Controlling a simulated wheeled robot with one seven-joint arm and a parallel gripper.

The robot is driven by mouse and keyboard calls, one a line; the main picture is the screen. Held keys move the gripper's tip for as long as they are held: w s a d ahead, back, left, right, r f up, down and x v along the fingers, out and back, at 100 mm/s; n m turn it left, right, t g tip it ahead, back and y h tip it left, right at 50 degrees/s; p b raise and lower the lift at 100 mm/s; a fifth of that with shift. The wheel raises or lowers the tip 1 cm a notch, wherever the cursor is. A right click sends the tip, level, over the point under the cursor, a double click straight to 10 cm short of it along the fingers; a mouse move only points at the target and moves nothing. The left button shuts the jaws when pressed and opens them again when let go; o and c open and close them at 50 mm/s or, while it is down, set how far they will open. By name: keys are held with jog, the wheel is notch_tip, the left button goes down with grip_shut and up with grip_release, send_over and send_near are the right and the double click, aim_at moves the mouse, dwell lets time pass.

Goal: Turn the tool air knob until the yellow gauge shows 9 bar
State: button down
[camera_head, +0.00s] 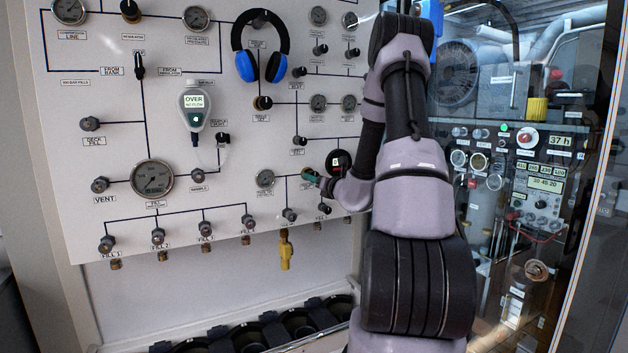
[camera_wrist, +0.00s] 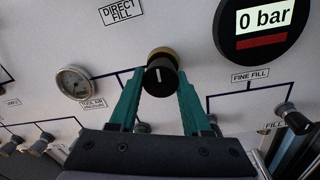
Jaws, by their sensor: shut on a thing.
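My gripper (camera_wrist: 158,88) has green fingers, one on each side of a black knob (camera_wrist: 160,80) with a white mark and a brass collar. It is shut on this knob, which sits on the white panel; no label for it is readable. In the head view my gripper (camera_head: 313,179) is at the panel's lower middle, and my arm hides part of the area. A small round gauge (camera_wrist: 75,82) is left of the knob, with a label that seems to read tool air pressure; its needle is too small to read. I see no clearly yellow gauge.
A black round display (camera_wrist: 262,20) reads 0 bar, close to the upper right of the knob. A yellow fitting (camera_head: 286,250) hangs below the panel. Blue headphones (camera_head: 261,47) hang higher up. A glass-fronted cabinet (camera_head: 510,180) is at the right.

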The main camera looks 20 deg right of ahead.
jog(key=m, duration=0.3)
jog(key=shift+c, duration=1.8)
grip_release()
jog(key=s+d, duration=0.1)
jog(key=s, duration=1)
jog(key=shift+f, duration=0.15)
jog(key=shift+w, duration=0.1)
